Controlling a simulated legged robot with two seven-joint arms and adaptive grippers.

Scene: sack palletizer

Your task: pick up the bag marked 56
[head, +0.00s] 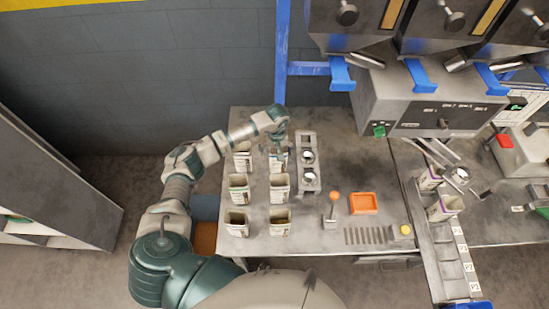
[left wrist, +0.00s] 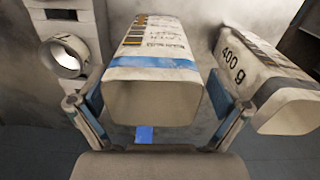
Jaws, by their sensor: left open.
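Several open-topped paper bags stand in two columns on the grey table (head: 340,262). My left gripper (head: 278,143) is at the back bag of the right column (head: 278,163), which it partly hides in the head view. In the left wrist view this bag (left wrist: 152,62), with a blue band and dark print, lies between the two spread fingers of the open gripper (left wrist: 157,112). A neighbouring bag (left wrist: 262,78) reading "400 g" is just outside the right finger. I cannot read the number 56 on any bag. My right gripper is not in view.
A metal holder with round rings (head: 308,180) stands close right of the bags; a ring (left wrist: 65,58) shows in the wrist view. An orange tray (head: 363,204) and an orange-knobbed lever (head: 333,203) are further right. Two purple-marked bags (head: 445,208) stand on a chute.

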